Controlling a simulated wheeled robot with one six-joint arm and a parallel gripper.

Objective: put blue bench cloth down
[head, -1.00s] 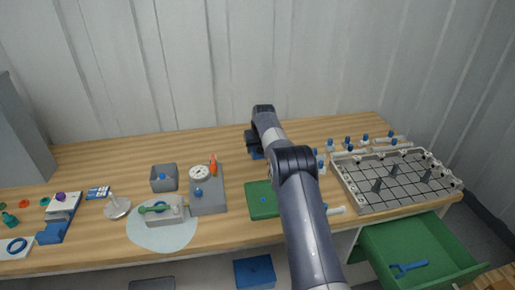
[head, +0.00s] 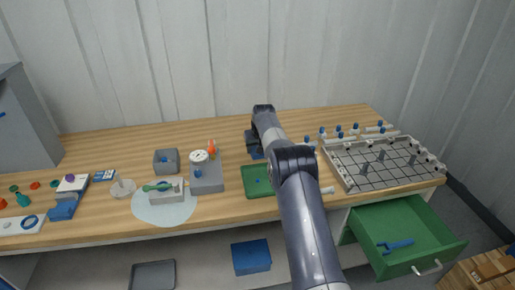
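My arm reaches over the wooden bench, and my gripper (head: 254,142) is at its far end, dark and mostly seen from behind. A small patch of blue (head: 257,153) shows just under the gripper; it may be the blue bench cloth, but most of it is hidden by the arm. I cannot tell whether the fingers are closed on it or whether it touches the bench. Another blue item (head: 63,209) lies at the left front of the bench, against a white block.
A green tray (head: 257,194) lies beside my arm. A grey gauge box (head: 207,180), a grey bin (head: 166,168) and a pale round patch (head: 150,211) are to the left. A gridded rack (head: 348,178) is on the right, above an open green drawer (head: 433,237). Bare wood lies behind the bin.

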